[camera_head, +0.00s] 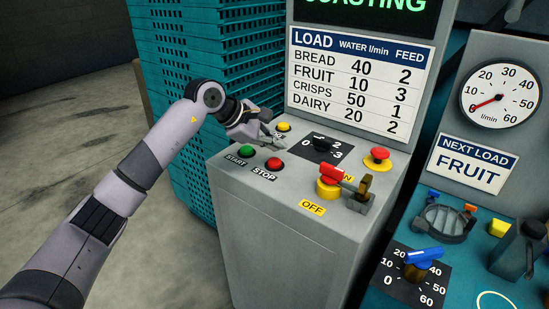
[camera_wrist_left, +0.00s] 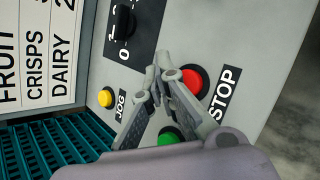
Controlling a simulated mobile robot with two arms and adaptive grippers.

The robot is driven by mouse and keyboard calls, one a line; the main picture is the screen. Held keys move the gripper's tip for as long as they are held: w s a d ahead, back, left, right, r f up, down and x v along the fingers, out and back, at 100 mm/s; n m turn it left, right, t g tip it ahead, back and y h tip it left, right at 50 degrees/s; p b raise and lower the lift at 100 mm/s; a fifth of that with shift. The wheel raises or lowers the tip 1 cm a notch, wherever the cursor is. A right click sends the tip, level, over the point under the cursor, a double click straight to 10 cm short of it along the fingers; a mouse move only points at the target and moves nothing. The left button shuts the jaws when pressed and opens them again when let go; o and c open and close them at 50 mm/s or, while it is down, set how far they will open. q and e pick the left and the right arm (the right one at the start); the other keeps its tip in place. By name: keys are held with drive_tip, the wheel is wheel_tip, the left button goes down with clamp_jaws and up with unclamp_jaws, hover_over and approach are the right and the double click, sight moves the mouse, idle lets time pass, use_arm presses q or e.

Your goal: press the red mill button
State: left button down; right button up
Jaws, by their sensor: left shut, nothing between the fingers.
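The red STOP button (camera_head: 273,164) sits on the sloped top of the grey control box, right of the green START button (camera_head: 245,151). My left gripper (camera_head: 279,145) is shut and empty, with its fingertips just behind the red button in the head view. In the left wrist view, the fingertips (camera_wrist_left: 164,74) are beside the red button (camera_wrist_left: 193,80) and overlap its edge. I cannot tell whether they touch it. The green button (camera_wrist_left: 168,135) is partly hidden by the gripper there. My right gripper is not in view.
A yellow JOG button (camera_head: 283,127), a black dial (camera_head: 322,144), a red mushroom button (camera_head: 377,157) and a red-handled switch (camera_head: 332,174) share the panel. Teal crates (camera_head: 180,80) stand behind. A blue-handled valve (camera_head: 424,255) is at right.

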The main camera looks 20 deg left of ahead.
sight(275, 162)
use_arm(q)
wheel_tip(275, 162, up, 3)
drive_tip(key=shift+r+p, duration=0.2)
drive_tip(key=shift+p, duration=0.65)
drive_tip(key=shift+f, duration=0.1)
